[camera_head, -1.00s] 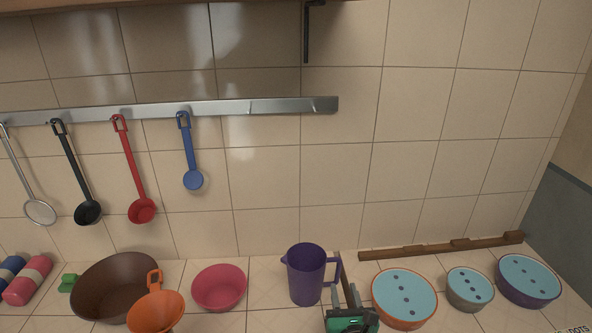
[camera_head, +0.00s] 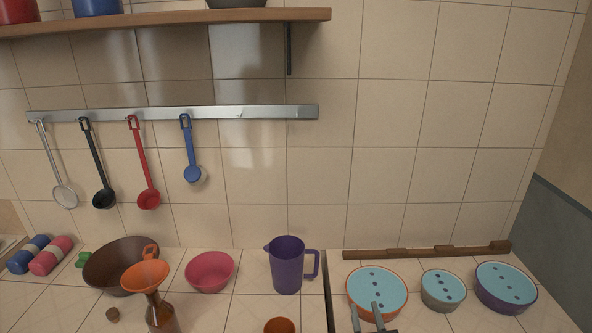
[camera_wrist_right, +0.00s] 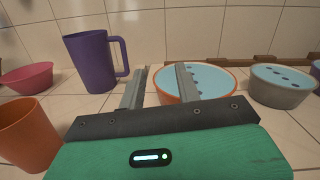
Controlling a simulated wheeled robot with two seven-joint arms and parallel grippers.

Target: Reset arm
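My right gripper (camera_head: 367,314) shows at the bottom edge of the head view, in front of the orange-rimmed bowl with a blue top (camera_head: 377,284). In the right wrist view the two fingers (camera_wrist_right: 161,78) stand apart with nothing between them, so it is open and empty. They point toward that bowl (camera_wrist_right: 222,80), and overlap it in the picture; contact cannot be told. My left gripper is in neither view.
A purple jug (camera_head: 287,265) stands left of the gripper. Also on the counter are a pink bowl (camera_head: 210,272), brown bowl (camera_head: 108,268), orange funnel (camera_head: 147,275) on a bottle, orange cup (camera_wrist_right: 29,133), grey bowl (camera_head: 442,291) and purple bowl (camera_head: 506,287). Utensils hang from a rail (camera_head: 230,113).

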